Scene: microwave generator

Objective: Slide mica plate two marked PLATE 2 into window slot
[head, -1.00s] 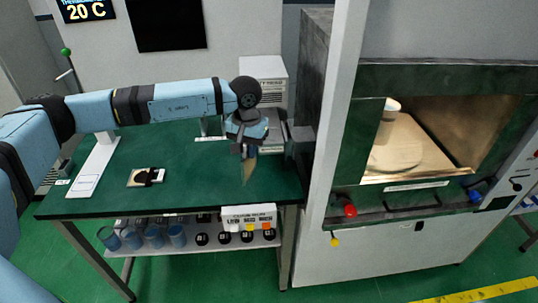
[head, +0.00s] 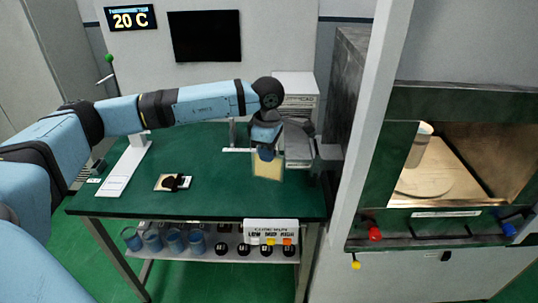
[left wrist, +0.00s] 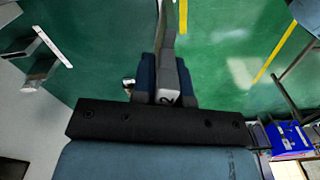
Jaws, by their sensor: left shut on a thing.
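My left gripper (head: 266,153) is shut on a thin tan plate, which I take to be mica plate two (head: 268,168). The plate hangs upright below the fingers, over the right part of the green table, with its broad face towards the head camera. In the left wrist view the fingers (left wrist: 166,84) close on the plate, seen nearly edge-on (left wrist: 167,35); a white patch with a dark "2" shows between them. I cannot make out the window slot for certain. A grey bracket (head: 329,154) juts from the cabinet's left side, just right of the plate. My right gripper is out of view.
The green table (head: 215,190) holds a small pale plate with a black item (head: 173,182) and a grey box (head: 297,95) at the back. The lit chamber (head: 465,165) opens at the right. The table's middle is clear.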

